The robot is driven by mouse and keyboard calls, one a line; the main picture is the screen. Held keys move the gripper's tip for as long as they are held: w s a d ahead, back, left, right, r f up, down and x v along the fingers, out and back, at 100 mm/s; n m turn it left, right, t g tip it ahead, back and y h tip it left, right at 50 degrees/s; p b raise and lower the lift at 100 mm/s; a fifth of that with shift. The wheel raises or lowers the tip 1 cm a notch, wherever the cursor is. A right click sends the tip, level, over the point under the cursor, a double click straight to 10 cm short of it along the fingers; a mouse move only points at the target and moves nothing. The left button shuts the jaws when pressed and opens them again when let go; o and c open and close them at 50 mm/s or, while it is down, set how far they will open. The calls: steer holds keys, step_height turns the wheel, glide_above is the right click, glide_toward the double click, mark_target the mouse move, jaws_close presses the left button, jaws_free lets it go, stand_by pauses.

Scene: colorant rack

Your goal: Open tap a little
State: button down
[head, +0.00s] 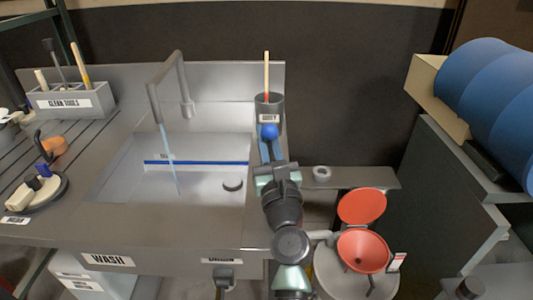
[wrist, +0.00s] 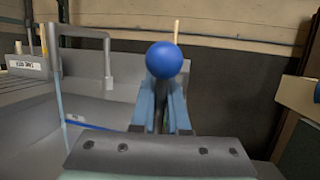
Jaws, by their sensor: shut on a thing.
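The tap spout (head: 181,76) is a grey arched pipe behind the sink basin (head: 120,175). A thin blue stream (head: 169,160) runs from its end down into the basin. The spout (wrist: 108,58) and the stream (wrist: 60,108) also show at the left of the wrist view. A blue ball knob (head: 269,131), which looks like the tap's handle, stands right of the basin. My gripper (head: 269,150) reaches it from the front. In the wrist view the knob (wrist: 164,61) sits at the fingertips (wrist: 161,95), with a dark stem between the blue fingers. The exact contact is partly hidden.
A dark cup (head: 264,105) with an upright stick stands just behind the knob. A tool holder (head: 75,101) is at far left.

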steer(key=shift+s+f+t+b, duration=0.15)
steer(key=shift+t+b, duration=0.15)
steer(key=shift+b, duration=0.45)
steer(key=shift+s+r, duration=0.1)
steer(key=shift+r, duration=0.1)
steer(key=shift+y, duration=0.3)
steer(key=c, duration=0.9)
jaws_free()
steer(key=v, duration=1.1)
steer(key=shift+s+f+b, duration=0.1)
steer(key=shift+s+b, duration=0.15)
steer(key=shift+b, duration=0.1)
steer(key=shift+s+d+f, duration=0.1)
steer(key=shift+s+f, duration=0.05)
steer(key=shift+s, duration=0.55)
